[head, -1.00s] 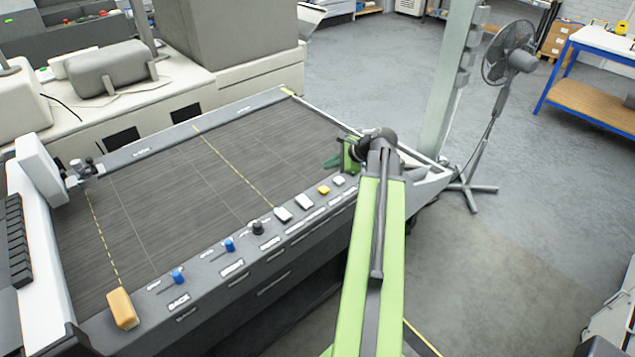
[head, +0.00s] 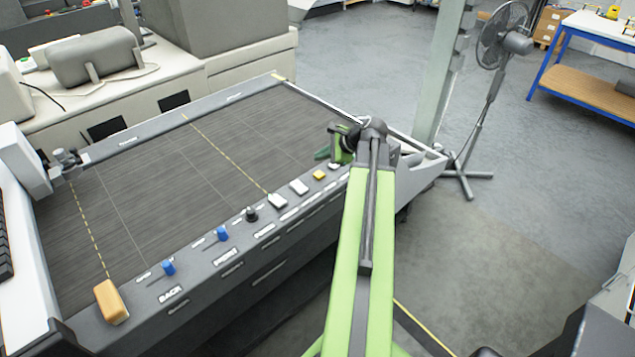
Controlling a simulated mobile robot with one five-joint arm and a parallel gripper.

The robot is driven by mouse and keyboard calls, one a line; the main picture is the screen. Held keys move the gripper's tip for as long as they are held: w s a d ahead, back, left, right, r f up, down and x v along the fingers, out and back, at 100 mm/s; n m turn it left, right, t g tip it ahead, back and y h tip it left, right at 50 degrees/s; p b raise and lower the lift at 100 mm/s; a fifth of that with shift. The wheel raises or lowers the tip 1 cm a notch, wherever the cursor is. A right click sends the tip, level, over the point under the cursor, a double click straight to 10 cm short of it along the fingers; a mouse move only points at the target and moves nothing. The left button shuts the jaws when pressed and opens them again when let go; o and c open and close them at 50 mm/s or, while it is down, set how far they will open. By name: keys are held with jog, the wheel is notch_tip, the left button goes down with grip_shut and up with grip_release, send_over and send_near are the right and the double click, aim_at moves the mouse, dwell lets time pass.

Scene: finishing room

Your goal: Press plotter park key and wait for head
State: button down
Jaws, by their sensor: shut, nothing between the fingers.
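The plotter's dark bed (head: 150,190) fills the left and middle of the head view. Its front control strip (head: 215,262) carries two blue knobs (head: 221,234), a black knob (head: 251,214), white keys (head: 298,187), a yellow key (head: 319,175) and a further white key (head: 334,167) near my gripper. The key labels are too small to read surely. The plotter head (head: 66,160) sits at the far left end of the bed. My green gripper (head: 322,154) is shut and empty, above the right end of the bed, just behind the last keys. Contact with a key cannot be told.
An orange block (head: 111,302) lies at the strip's left end. A grey-green post (head: 443,75) and a standing fan (head: 500,60) are behind on the right. A blue-framed bench (head: 590,95) stands at the far right. The floor at right is mostly clear.

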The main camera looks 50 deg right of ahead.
aim_at(321, 175)
jog(key=shift+f+b, duration=1.55)
jog(key=shift+f, duration=0.6)
jog(key=shift+f+b, duration=0.4)
jog(key=shift+f+b, duration=0.55)
dwell(0.7)
jog(key=shift+r, duration=0.1)
jog(key=shift+r+p, duration=0.85)
jog(key=shift+p, duration=0.1)
